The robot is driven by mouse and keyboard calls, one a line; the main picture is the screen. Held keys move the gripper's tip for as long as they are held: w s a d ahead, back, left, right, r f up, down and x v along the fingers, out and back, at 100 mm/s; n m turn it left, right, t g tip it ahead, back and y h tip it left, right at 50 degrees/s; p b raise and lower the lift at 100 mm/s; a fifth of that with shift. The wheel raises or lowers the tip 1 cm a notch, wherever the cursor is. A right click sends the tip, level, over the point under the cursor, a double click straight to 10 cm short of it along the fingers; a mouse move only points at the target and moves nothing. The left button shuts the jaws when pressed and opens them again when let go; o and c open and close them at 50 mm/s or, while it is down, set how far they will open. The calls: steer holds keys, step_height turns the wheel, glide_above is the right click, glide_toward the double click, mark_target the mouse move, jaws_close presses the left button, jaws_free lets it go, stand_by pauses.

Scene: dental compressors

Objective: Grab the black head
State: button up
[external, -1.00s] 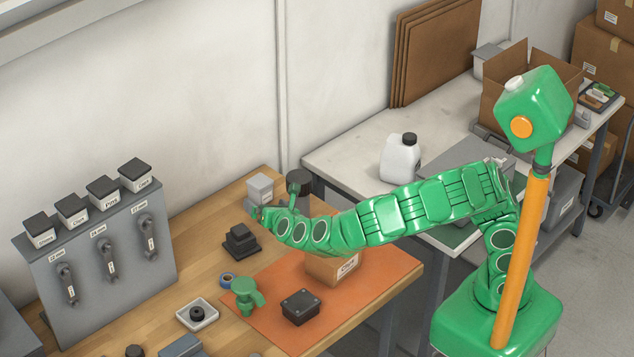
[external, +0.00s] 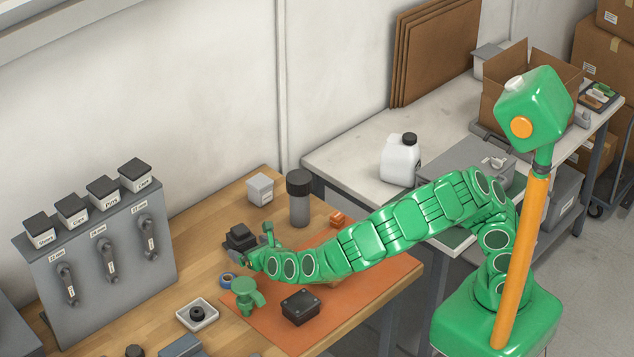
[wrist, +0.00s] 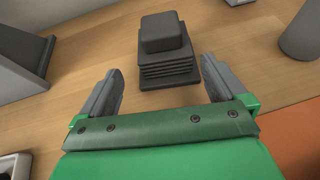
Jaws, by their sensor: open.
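The black head (external: 240,237), a stepped block with a finned lower part and a smaller cap on top, sits on the wooden bench just left of the orange mat. In the wrist view the black head (wrist: 167,50) stands upright ahead of my gripper (wrist: 160,72). The jaws are apart and empty, one on each side of the head's near end. The head looks to be at or just beyond the fingertips; I cannot tell if they touch it. In the external view my gripper (external: 252,260) is low over the bench beside the head, its fingers partly hidden.
A dark cylinder (external: 299,198) and a small grey box (external: 260,190) stand behind. A blue tape ring (external: 227,281), a green fitting (external: 245,296) and a black box (external: 300,307) lie close in front. A grey tool rack (external: 95,255) stands at left.

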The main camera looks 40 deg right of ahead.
mark_target(248, 244)
steer(key=w, duration=0.1)
steer(key=w+d+f, duration=0.1)
steer(key=w, duration=0.1)
steer(key=shift+w+d+f, duration=0.15)
steer(key=shift+d, duration=0.1)
steer(key=shift+w+f, duration=0.15)
steer(key=shift+w, duration=0.45)
steer(key=c, duration=1.2)
